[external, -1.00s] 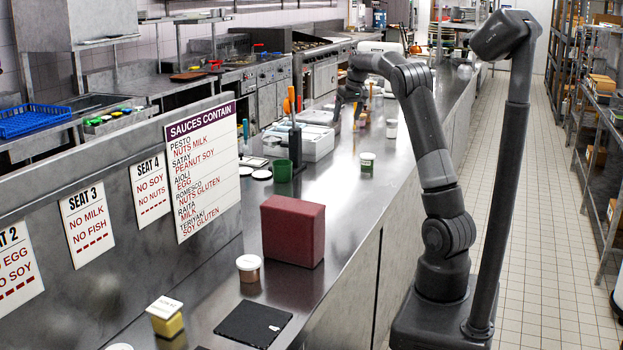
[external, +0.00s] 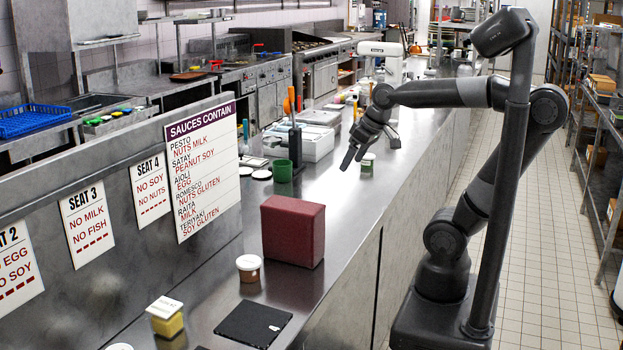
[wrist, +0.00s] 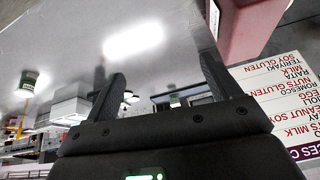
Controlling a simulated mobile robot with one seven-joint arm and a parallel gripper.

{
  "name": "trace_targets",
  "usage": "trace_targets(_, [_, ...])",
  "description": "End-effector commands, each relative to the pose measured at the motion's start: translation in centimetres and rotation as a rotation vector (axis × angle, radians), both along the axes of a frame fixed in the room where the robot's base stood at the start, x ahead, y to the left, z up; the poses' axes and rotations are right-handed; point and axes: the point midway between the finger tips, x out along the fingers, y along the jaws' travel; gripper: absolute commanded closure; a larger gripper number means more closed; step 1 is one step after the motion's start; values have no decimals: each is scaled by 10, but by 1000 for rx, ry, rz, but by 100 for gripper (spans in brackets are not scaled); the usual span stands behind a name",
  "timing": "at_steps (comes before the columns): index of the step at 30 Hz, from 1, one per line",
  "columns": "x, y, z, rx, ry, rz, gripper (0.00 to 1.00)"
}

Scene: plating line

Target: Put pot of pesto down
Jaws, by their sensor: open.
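My gripper (external: 352,160) hangs open above the steel counter, fingers pointing down, with nothing between them. In the wrist view the open fingers (wrist: 162,72) are also empty. A small pot with a pale lid and green band (external: 367,164) stands upright on the counter just right of and behind the fingertips. A green-banded pot shows at the left edge of the wrist view (wrist: 27,82), apart from the fingers. I cannot read its label, so I cannot tell whether it is the pesto.
A dark red block (external: 293,231) stands on the near counter, with a lidded brown pot (external: 249,268), a yellow pot (external: 165,317) and a black mat (external: 253,323) nearer. A green cup (external: 283,171) and white containers (external: 312,143) stand left. Counter between block and gripper is clear.

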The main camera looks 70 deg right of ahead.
Motion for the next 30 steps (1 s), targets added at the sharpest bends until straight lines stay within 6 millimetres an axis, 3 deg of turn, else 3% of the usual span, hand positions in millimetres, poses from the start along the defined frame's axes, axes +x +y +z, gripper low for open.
trace_targets(3, [-28,21,-19,-24,-23,47,18])
trace_targets(9, [-49,33,-37,-46,-43,79,18])
trace_targets(30, [-50,34,-39,-47,-43,81,18])
